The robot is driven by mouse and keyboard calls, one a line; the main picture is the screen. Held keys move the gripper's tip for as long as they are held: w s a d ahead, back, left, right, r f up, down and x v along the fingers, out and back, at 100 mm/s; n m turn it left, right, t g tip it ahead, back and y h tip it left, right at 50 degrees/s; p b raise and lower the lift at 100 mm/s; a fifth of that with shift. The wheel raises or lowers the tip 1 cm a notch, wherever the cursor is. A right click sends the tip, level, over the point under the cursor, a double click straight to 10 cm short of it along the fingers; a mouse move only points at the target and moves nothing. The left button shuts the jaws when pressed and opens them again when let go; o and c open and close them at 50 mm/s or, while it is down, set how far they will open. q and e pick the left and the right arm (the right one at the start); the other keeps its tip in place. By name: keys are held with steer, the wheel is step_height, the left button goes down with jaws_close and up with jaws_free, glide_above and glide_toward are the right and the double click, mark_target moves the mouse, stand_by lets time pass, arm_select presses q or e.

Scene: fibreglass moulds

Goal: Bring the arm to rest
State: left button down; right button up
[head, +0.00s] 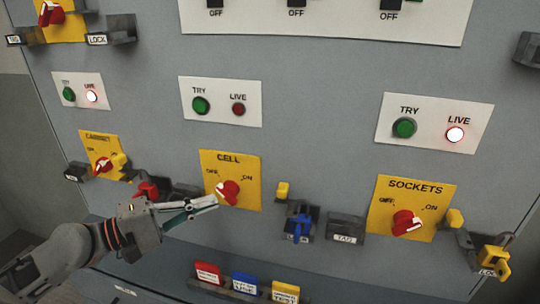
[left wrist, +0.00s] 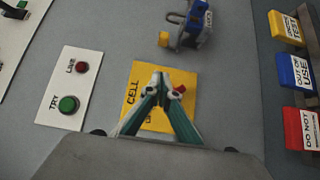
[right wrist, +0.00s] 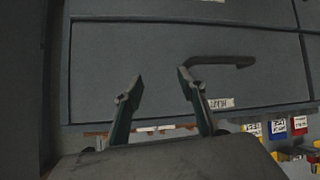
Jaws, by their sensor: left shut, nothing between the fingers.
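My left gripper (head: 212,202) is in front of the grey panel, with its fingertips beside the red knob (head: 228,190) on the yellow CELL plate (head: 232,165). In the left wrist view its fingers (left wrist: 161,80) meet at the tips, with nothing between them, over the CELL plate (left wrist: 140,85). I cannot tell whether the tips touch the knob. My right gripper (right wrist: 157,90) shows only in the right wrist view. Its fingers are apart and empty, in front of a dark drawer front (right wrist: 150,60) with a handle (right wrist: 222,61).
To the right are the SOCKETS switch plate (head: 400,190), a blue padlock (head: 299,228) and yellow padlocks (head: 495,258). The CABINET plate (head: 92,148) and a red padlock (head: 148,190) are to the left. Red, blue and yellow tags (head: 245,283) stand in a holder below.

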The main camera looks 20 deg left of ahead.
arm_select(q)
steer(key=s+d+f+m+g+y, duration=0.1)
steer(key=s+f+m+g+y, duration=0.2)
steer(key=f, duration=0.4)
steer(key=s+d+f+m+y, duration=0.1)
steer(key=s+d+f+m, duration=0.1)
steer(key=f+m, duration=0.45)
steer(key=s+d+f+m+g+y, duration=0.1)
steer(key=s+f+m+g+y, duration=0.15)
steer(key=f, duration=0.65)
steer(key=s+a+f+m+g+y, duration=0.1)
steer(key=s+a+f+m+y, duration=0.15)
steer(key=s+a+y, duration=0.2)
steer(key=s+a+f+m+y, duration=0.1)
steer(key=s+a+m+y, duration=0.2)
steer(key=a+y, duration=0.25)
steer(key=w+d+f+n+t+h, duration=0.2)
steer(key=d+f+h, duration=0.5)
steer(key=d+f, duration=0.7)
steer(key=shift+d+n+t, duration=0.75)
steer(key=shift+d, duration=0.05)
